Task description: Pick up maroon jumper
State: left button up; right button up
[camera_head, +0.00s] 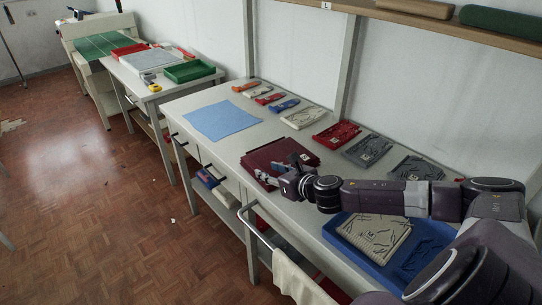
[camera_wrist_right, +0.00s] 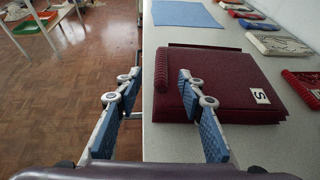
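The maroon jumper (camera_head: 270,153) lies folded flat on the grey worktable, near its front edge. In the right wrist view the jumper (camera_wrist_right: 235,75) is a thick folded block with a white tag marked S at its right side. My right gripper (camera_head: 266,176) is at the jumper's front side. In the wrist view its two blue-padded fingers (camera_wrist_right: 160,84) are spread wide apart with nothing held between them. One finger overlaps the jumper's near left edge in the picture; I cannot tell whether it touches. The other finger is out over the floor side. My left gripper is not in view.
A light blue cloth (camera_head: 222,120) lies on the worktable (camera_head: 225,150) beyond the jumper. Several folded items, such as a red one (camera_head: 337,134), line the back. A blue tray (camera_head: 345,246) with a beige item stands under my right arm. A handle rail (camera_head: 257,228) runs along the front.

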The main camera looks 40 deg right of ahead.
aim_at(255, 165)
jog(key=shift+w+f, duration=0.1)
jog(key=shift+w, duration=0.5)
jog(key=shift+w+f, duration=0.1)
jog(key=shift+w, duration=0.15)
jog(key=shift+p+x, duration=0.65)
jog(key=shift+x, duration=0.15)
jog(key=shift+p+x, duration=0.35)
jog(key=shift+x, duration=1.65)
jog(key=shift+s+f, duration=0.1)
jog(key=shift+f, duration=0.05)
jog(key=shift+c, duration=1.6)
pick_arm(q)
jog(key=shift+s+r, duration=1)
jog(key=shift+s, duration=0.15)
pick_arm(e)
grip_shut()
